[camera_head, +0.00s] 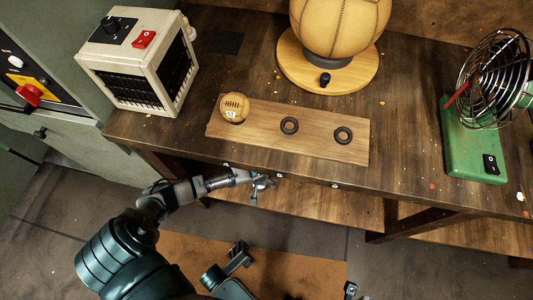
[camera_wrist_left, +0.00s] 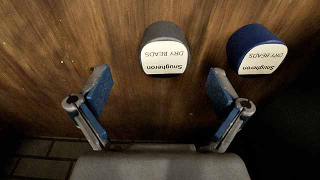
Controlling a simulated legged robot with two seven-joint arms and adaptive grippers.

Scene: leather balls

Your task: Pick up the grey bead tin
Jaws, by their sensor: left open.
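The grey bead tin (camera_wrist_left: 166,30) stands on a brown wooden surface in the left wrist view, its white label reading "Snugheron DRY BEADS". A similar dark blue tin (camera_wrist_left: 254,42) stands to its right. My left gripper (camera_wrist_left: 158,84) is open and empty. Its blue-padded fingers are spread wide, with the grey tin ahead of the gap and apart from both fingers. The blue tin lies beyond the right finger. In the head view my left gripper (camera_head: 263,186) is low at the bench's front edge. Neither tin shows in the head view.
The bench top (camera_head: 410,215) overhangs a lower shelf (camera_head: 315,202). On top are a cream box (camera_head: 130,55) with switches, a wooden board (camera_head: 265,130) with a small ball (camera_head: 234,107) and two black rings, a large leather ball (camera_head: 340,25) on a round stand, and a green fan (camera_head: 472,145).

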